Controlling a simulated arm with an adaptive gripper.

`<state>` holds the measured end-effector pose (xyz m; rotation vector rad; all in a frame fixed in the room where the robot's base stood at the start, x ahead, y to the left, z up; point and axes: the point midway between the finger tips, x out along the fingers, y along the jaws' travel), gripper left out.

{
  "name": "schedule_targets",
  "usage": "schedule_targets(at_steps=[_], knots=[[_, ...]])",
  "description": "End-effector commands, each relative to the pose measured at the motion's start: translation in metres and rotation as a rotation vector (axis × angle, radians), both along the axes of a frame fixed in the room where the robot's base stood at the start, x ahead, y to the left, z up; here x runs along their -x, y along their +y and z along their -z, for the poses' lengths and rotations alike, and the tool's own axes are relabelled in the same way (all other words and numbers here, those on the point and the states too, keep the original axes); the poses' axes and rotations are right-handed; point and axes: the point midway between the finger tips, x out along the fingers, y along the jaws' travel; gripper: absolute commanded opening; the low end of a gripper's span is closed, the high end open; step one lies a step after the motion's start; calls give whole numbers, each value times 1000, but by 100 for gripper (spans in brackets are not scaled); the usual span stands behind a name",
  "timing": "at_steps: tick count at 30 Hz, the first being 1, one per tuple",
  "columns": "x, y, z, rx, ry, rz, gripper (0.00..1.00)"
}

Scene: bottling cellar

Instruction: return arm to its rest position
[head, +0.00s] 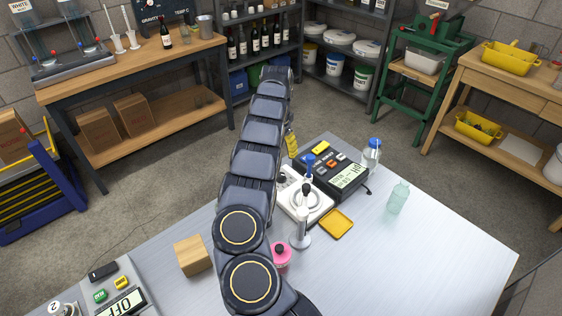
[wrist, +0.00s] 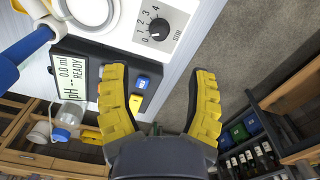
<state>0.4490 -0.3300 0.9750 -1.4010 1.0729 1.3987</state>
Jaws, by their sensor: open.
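My gripper (wrist: 158,76) is open in the wrist view, its two yellow-padded fingers apart and nothing held between them. Beyond the fingers are the edge of a white stirrer with a black dial (wrist: 157,28) and a dark pH meter (wrist: 68,75) reading "READY". In the head view my arm reaches from the bottom middle up past the far edge of the steel table (head: 440,235). The arm hides most of the gripper there; a yellow part shows just right of it.
The table's right front is clear. Shelves (head: 265,71) stand beyond.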

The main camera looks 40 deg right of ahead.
Motion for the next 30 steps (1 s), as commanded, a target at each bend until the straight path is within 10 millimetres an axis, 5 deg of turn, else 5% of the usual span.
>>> schedule_targets(at_steps=[6,23,26,30], knots=[[1,0,-16,-1,2,1,57],[1,0,-17,-2,3,0,57],[-3,10,-20,-22,-5,-24,57],[-21,55,-39,-105,-43,-141,57]])
